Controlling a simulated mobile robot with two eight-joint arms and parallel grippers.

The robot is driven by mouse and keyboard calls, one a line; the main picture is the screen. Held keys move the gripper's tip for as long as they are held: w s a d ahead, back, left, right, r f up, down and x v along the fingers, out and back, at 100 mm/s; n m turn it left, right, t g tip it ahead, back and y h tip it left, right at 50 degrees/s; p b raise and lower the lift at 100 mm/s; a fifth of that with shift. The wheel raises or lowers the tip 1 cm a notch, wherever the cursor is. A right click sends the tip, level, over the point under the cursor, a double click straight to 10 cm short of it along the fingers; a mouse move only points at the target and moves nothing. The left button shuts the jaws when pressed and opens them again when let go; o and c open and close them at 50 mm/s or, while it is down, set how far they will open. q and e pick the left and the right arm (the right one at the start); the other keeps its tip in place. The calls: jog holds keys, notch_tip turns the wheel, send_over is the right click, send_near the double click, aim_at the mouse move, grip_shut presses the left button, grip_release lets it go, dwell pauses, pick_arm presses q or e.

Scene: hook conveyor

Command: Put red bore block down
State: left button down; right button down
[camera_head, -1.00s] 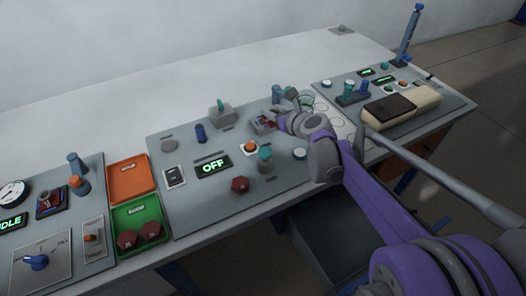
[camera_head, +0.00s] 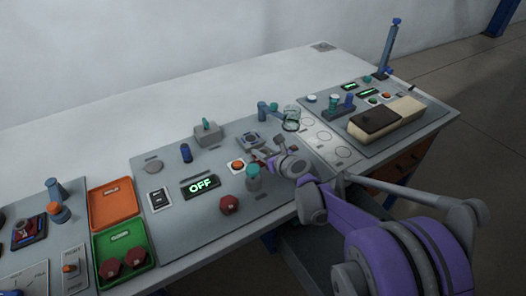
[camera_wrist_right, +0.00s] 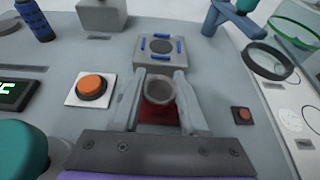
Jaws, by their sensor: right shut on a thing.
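My right gripper (camera_head: 264,160) is over the middle panel, near the orange button. In the right wrist view my right gripper (camera_wrist_right: 158,100) is shut on the red bore block (camera_wrist_right: 158,116), a red body with a round grey bore on top. Its lower part is partly hidden by the gripper, and I cannot tell whether it touches the panel. A grey square fixture (camera_wrist_right: 160,48) with blue pins stands just beyond the fingertips, apart from the block; it also shows in the head view (camera_head: 250,139). My left gripper is not in view.
An orange button (camera_head: 237,166), a teal-topped post (camera_head: 253,178) and a dark red hexagonal piece (camera_head: 229,204) stand close by. An orange tray (camera_head: 112,224) looks empty; a green tray (camera_head: 144,246) holds two dark red pieces. The white back strip is clear.

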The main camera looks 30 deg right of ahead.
jog(key=shift+f, duration=0.15)
jog(key=shift+c, duration=2.2)
grip_release()
